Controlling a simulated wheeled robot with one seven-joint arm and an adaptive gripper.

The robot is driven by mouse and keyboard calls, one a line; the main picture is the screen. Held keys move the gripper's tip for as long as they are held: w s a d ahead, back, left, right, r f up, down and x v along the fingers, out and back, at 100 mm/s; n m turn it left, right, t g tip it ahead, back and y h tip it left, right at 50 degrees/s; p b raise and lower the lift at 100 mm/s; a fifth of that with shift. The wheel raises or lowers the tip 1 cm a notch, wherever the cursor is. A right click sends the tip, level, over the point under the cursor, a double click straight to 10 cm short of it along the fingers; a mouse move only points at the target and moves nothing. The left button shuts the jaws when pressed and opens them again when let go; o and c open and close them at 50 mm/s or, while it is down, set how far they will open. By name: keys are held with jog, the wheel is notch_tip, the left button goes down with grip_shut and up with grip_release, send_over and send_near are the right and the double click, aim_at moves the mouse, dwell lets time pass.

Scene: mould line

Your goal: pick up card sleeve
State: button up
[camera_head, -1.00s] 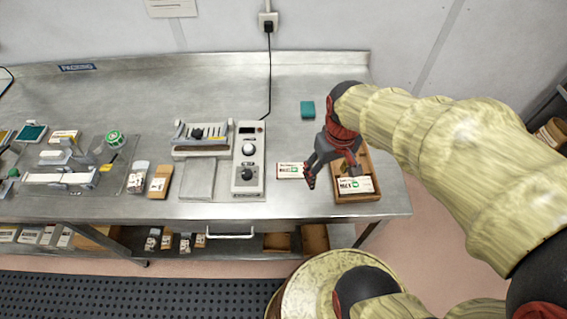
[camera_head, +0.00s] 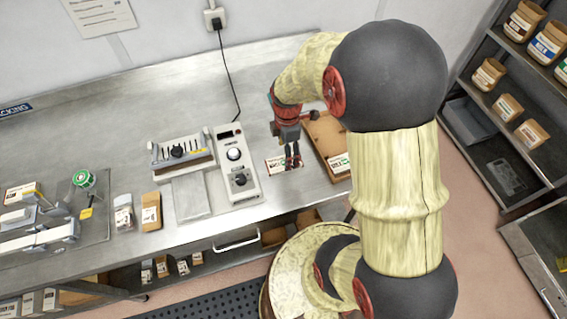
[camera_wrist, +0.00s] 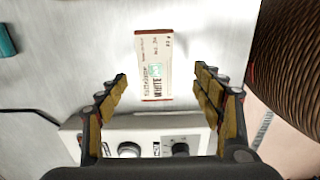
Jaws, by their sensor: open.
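The card sleeve (camera_head: 275,165) is a flat white card with dark red ends, lying on the steel bench between the sealer unit and the brown box. In the wrist view the sleeve (camera_wrist: 155,62) lies ahead of and between the fingertips, its printed text running lengthwise. My gripper (camera_head: 293,162) points down over the right part of the sleeve and hides some of it. In the wrist view my gripper (camera_wrist: 160,80) has its fingers spread wide, with nothing held. A gap shows on each side of the sleeve.
A brown open box (camera_head: 327,135) with another white card (camera_head: 340,163) stands close to the right. A white control unit (camera_head: 236,165) with knobs stands close to the left. The bench behind is mostly clear.

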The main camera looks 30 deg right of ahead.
jog(key=f, duration=0.4)
jog(key=w+f+b, duration=0.1)
jog(key=f, duration=0.1)
jog(key=shift+a, duration=0.1)
jog(key=shift+r, duration=0.1)
jog(key=shift+c, duration=1.1)
jog(key=c, duration=1)
